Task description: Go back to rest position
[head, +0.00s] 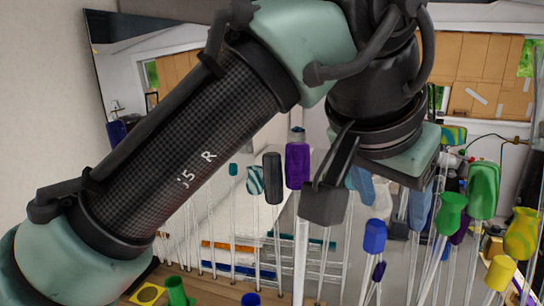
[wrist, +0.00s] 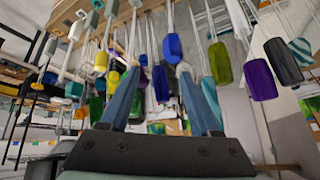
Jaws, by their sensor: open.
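My gripper (wrist: 160,76) shows in the wrist view as two blue-grey fingers standing apart. I see nothing clamped between them; several rod ends, one whitish, hang close beyond the tips. In the head view my gripper (head: 390,208) is below my dark wrist, right of centre, among the rods and partly hidden. Glass rods with coloured ends crowd around it: a purple end (head: 297,165), a black end (head: 272,178) and a blue end (head: 374,236). A green end (wrist: 220,62) and a purple end (wrist: 260,80) show right of the fingers in the wrist view.
Green (head: 484,190) and yellow (head: 500,272) rod ends stand at the right. A green cylinder (head: 177,291) is low at the left, near a yellow square with a dark circle (head: 147,294). A black-edged panel (head: 98,70) is behind my arm. Little free room shows around my gripper.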

